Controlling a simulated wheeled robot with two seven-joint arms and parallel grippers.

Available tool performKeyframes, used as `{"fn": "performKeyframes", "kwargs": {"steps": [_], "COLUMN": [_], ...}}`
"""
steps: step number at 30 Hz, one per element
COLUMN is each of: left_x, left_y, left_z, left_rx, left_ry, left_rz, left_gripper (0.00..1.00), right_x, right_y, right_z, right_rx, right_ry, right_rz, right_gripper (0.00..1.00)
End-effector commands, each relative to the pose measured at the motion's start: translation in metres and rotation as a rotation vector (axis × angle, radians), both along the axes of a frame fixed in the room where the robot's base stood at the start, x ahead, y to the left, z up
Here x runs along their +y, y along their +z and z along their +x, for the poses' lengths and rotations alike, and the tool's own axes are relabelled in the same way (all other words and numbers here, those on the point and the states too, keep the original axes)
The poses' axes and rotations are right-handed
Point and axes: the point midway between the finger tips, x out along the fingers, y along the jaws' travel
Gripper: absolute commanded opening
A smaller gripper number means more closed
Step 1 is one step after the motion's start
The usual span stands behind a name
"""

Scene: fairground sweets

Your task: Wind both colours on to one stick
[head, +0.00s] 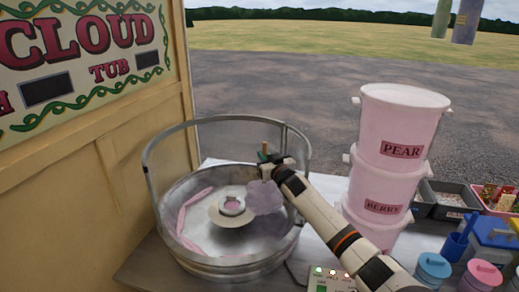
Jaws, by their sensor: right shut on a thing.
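My right gripper (273,166) reaches in from the right over the metal candyfloss bowl (168,244). It is shut on a thin wooden stick (264,148), whose upper end shows above the jaws. A pale mauve clump of floss (265,198) hangs just below the gripper, inside the bowl; the lower stick is hidden. The spinner head (232,207) sits in the bowl's middle, beside the clump, with pink at its centre. Pink floss strands (181,222) lie along the bowl's left inner wall. My left gripper is not in view.
A stack of pink tubs labelled PEAR (402,122) and BERRY (377,182) stands right of my forearm. A control box (330,279) with lit lamps is in front. Lidded jars (432,268) and trays (447,197) crowd the right. A wooden sign wall (122,200) borders the left.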

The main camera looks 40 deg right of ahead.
Motion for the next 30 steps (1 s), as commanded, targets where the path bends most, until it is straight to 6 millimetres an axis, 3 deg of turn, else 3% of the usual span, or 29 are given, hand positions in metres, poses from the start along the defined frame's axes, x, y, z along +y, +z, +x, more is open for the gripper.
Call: {"fn": "performKeyframes", "kwargs": {"steps": [9,19,30], "left_x": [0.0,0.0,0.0], "left_y": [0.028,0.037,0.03], "left_z": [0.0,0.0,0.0], "left_rx": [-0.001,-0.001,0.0], "left_ry": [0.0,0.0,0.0], "left_rz": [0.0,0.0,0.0], "left_gripper": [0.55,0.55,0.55], "right_x": [0.026,0.071,0.133], "right_y": [0.002,0.0,-0.001], "right_z": [-0.049,-0.083,-0.091], "right_rx": [0.002,0.0,-0.002], "right_ry": [0.001,0.001,0.001], "right_rz": [0.001,0.003,0.005], "right_gripper": [0.0,0.0,0.0]}}
